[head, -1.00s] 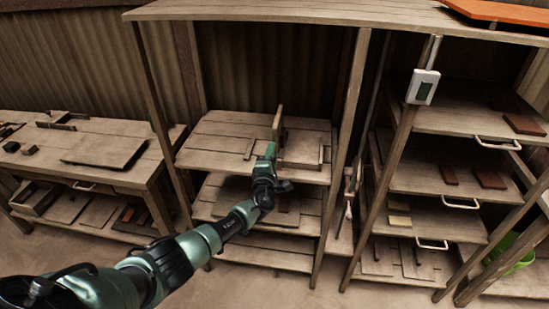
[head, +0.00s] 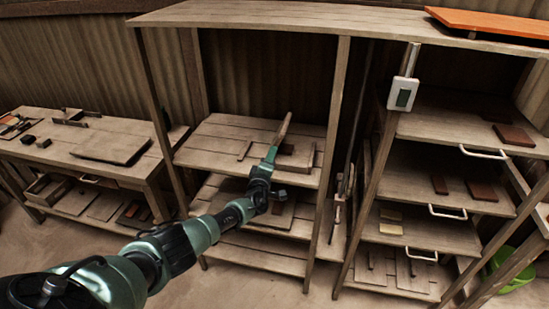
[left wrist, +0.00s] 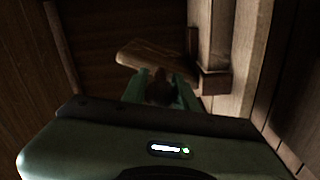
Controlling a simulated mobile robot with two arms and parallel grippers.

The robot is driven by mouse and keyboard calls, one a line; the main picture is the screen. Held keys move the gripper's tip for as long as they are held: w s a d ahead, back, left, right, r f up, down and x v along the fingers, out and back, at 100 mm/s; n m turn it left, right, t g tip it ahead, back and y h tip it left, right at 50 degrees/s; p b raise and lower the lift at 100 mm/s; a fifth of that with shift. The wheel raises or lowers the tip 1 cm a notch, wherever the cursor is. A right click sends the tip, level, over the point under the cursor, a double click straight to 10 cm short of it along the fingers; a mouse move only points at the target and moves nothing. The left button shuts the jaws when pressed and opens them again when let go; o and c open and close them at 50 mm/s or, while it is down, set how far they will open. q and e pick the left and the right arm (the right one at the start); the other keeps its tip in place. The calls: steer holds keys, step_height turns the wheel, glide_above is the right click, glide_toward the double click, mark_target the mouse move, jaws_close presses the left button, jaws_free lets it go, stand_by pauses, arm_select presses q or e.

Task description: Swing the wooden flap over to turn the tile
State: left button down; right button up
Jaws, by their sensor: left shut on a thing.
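The wooden flap (head: 283,127) stands on the middle shelf unit's upper board and leans to the right in the head view. My left gripper (head: 270,155) is at its near edge. In the left wrist view the fingers of my left gripper (left wrist: 160,92) are shut on a dark wooden part, and the flap's pale wood (left wrist: 150,58) shows just beyond them. I cannot make out a tile; the flap and my arm may hide it. My right gripper is in neither view.
A low wooden block (head: 297,158) sits right of the flap, near the shelf's right post (head: 333,120). A thin strip (head: 244,150) lies to the left. The left part of the shelf board (head: 205,155) is clear. A drawer rack (head: 440,190) stands to the right.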

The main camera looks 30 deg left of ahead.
arm_select(q)
steer(key=shift+d, duration=0.2)
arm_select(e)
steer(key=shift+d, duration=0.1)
arm_select(q)
steer(key=shift+d+f+m, duration=0.1)
steer(key=shift+f+m, duration=0.05)
steer(key=shift+m, duration=0.25)
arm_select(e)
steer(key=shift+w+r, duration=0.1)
arm_select(q)
steer(key=c, duration=1.1)
jaws_free()
steer(key=shift+w, duration=0.1)
steer(key=shift+c, duration=0.2)
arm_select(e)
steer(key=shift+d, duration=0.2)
arm_select(q)
steer(key=shift+s+d+p, duration=0.1)
steer(key=shift+s+p, duration=0.35)
steer(key=p+v, duration=0.2)
steer(key=v, duration=0.5)
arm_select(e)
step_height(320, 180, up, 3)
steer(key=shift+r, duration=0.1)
